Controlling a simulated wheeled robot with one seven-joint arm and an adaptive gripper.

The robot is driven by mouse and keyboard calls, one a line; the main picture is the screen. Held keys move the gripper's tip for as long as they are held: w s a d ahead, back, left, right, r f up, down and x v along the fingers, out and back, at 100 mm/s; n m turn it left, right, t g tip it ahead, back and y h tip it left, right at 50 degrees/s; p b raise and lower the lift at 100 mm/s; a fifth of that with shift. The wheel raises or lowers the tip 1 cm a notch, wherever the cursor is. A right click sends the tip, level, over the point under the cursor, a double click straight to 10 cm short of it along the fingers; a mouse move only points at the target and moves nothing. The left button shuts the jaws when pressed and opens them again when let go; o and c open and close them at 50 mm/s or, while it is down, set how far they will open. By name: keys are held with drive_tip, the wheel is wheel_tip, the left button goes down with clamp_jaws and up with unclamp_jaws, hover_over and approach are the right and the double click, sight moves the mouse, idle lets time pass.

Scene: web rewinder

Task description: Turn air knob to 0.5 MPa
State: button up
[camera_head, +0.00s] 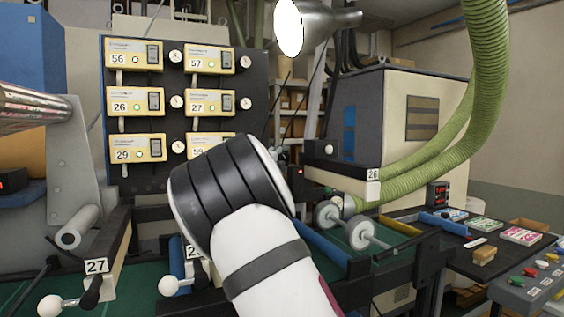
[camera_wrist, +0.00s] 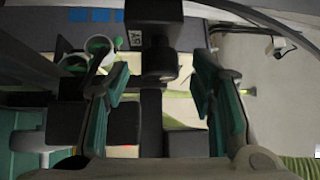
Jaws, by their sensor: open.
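My gripper (camera_wrist: 163,84) is open in the wrist view, with one green-padded finger on the left and one on the right. A dark, round knob-like part (camera_wrist: 160,63) shows between the fingers, under a dark block; I cannot tell whether it is the air knob. No pad visibly touches it, and gaps show on both sides. No pressure reading is legible. In the head view my white and black arm fills the lower middle and hides the gripper and whatever is in front of it.
A dark panel (camera_head: 104,165) carries several yellow numbered units and round white dials. A small label 26 (camera_head: 373,174) sits beside green hoses (camera_head: 425,175). Metal rollers (camera_head: 345,228) lie right of my arm. A button box (camera_head: 530,288) stands at the lower right.

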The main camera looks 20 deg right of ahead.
drive_tip(key=shift+w+d, duration=0.5)
drive_tip(key=shift+d, duration=0.05)
drive_tip(key=c, duration=1.1)
drive_tip(key=shift+c, duration=0.2)
drive_tip(key=shift+r, duration=0.1)
drive_tip(key=shift+s+d+r+m+g+y, duration=0.1)
drive_tip(key=shift+m+g+y, duration=0.25)
drive_tip(key=shift+m, duration=0.25)
drive_tip(key=shift+r+m+g+y, duration=0.1)
drive_tip(key=shift+m+g+y, duration=0.25)
drive_tip(key=shift+m, duration=0.25)
drive_tip(key=shift+m+g+y+p, duration=0.3)
drive_tip(key=shift+m+y, duration=0.1)
drive_tip(key=shift+y, duration=0.1)
